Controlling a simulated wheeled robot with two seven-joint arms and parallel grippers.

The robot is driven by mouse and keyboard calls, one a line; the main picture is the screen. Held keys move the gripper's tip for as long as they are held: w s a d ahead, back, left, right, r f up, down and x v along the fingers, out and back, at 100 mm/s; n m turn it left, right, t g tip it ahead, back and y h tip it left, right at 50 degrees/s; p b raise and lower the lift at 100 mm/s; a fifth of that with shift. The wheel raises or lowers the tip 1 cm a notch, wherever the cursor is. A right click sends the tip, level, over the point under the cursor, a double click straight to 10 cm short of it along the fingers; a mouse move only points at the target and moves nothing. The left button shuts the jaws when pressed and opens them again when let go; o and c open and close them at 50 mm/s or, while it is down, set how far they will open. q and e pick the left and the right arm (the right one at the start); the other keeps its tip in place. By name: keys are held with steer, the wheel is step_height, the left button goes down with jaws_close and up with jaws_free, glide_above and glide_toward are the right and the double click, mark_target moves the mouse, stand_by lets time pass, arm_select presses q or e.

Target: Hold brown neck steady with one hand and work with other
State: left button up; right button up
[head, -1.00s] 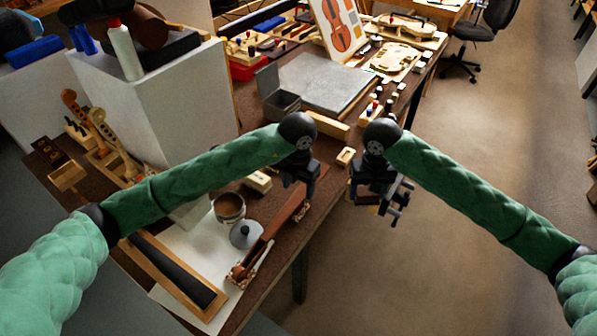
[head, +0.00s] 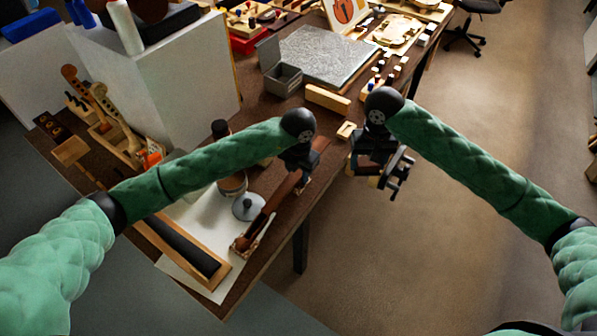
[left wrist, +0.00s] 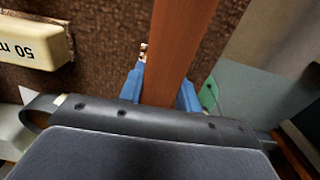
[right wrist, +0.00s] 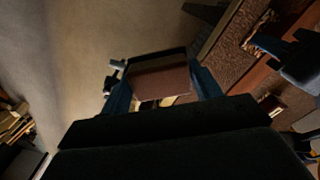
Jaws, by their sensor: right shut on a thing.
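The brown neck (head: 272,208) lies lengthwise on a small wooden cradle (head: 243,246) near the table's front edge. My left gripper (head: 298,166) is over its far part. In the left wrist view the neck (left wrist: 180,40) runs between the blue fingers (left wrist: 163,95), one on each side; whether they press on it is unclear. My right gripper (head: 385,178) hangs past the table edge, right of the neck. In the right wrist view it is shut on a reddish-brown block (right wrist: 160,80) with a paler underside, clear of the neck.
A pale block (left wrist: 30,42) marked 50 shows in the left wrist view. A stone plate (head: 320,52) lies further back. Open floor is at right.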

arm_select(q)
steer(key=c, duration=0.4)
steer(key=shift+r, duration=0.2)
stand_by(1.4)
